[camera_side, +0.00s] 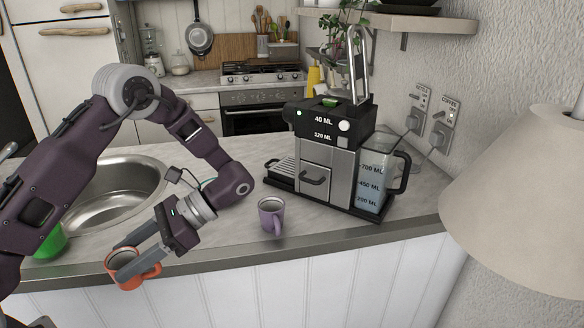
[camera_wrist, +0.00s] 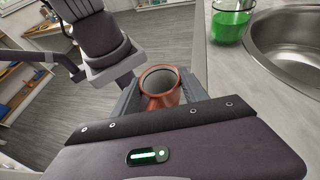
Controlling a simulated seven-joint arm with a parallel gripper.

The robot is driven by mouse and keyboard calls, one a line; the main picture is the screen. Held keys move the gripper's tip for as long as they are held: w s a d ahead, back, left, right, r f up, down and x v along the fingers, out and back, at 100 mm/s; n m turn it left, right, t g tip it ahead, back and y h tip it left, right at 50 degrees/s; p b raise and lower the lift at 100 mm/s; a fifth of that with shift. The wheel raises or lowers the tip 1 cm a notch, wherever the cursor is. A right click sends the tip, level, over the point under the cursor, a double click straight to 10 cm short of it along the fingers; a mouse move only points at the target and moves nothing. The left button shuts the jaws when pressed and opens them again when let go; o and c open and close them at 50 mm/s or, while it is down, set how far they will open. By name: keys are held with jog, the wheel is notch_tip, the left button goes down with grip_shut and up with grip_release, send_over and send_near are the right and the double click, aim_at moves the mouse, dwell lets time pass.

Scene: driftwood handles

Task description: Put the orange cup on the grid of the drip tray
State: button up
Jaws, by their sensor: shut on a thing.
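The orange cup (camera_side: 146,276) is held between the fingers of my gripper (camera_side: 134,262) at the lower left of the side view. It hangs at or just beyond the counter's front edge, with its handle on the right. In the wrist view the cup (camera_wrist: 160,88) shows its open rim and grey inside, between the two fingers of my gripper (camera_wrist: 162,96). The black coffee machine (camera_side: 328,150) stands at the right on the counter. Its drip tray (camera_side: 281,172) sticks out at the machine's left side, with a slatted grid on top.
A purple mug (camera_side: 271,216) stands on the counter in front of the drip tray. A clear water jug (camera_side: 376,181) is at the machine's right. A green glass (camera_side: 50,243) and the sink (camera_side: 115,190) are at the left. A lamp shade (camera_side: 520,200) fills the right.

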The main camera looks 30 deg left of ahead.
jog(key=w+d+f+n+h, duration=0.1)
jog(key=w+d+n+h, duration=0.1)
jog(key=d+n+h, duration=0.75)
jog(key=w+d+r+n+t+h, duration=0.2)
jog(key=w+d+n+t+h, duration=0.15)
jog(key=w+n+h, duration=0.2)
jog(key=w+d+r+n+t+h, duration=0.2)
jog(key=w+n+t+h, duration=0.2)
jog(key=w, duration=0.3)
jog(key=w+a+r+n+t+y, duration=0.1)
jog(key=w+a+r+n+t, duration=0.5)
jog(key=w, duration=0.4)
jog(key=w+a+r+n+t+y, duration=0.1)
jog(key=w+a+r+n+t, duration=0.45)
jog(key=w, duration=0.35)
jog(key=w+a+f+n+t+y, duration=0.1)
jog(key=w+a+f+n+t, duration=0.1)
jog(key=a, duration=0.5)
send_over(288, 167)
notch_tip(288, 167, down, 5)
jog(key=shift+d+f+t, duration=0.1)
jog(key=shift+f+t, duration=0.2)
jog(key=shift+f, duration=1.5)
jog(key=shift+f, duration=0.1)
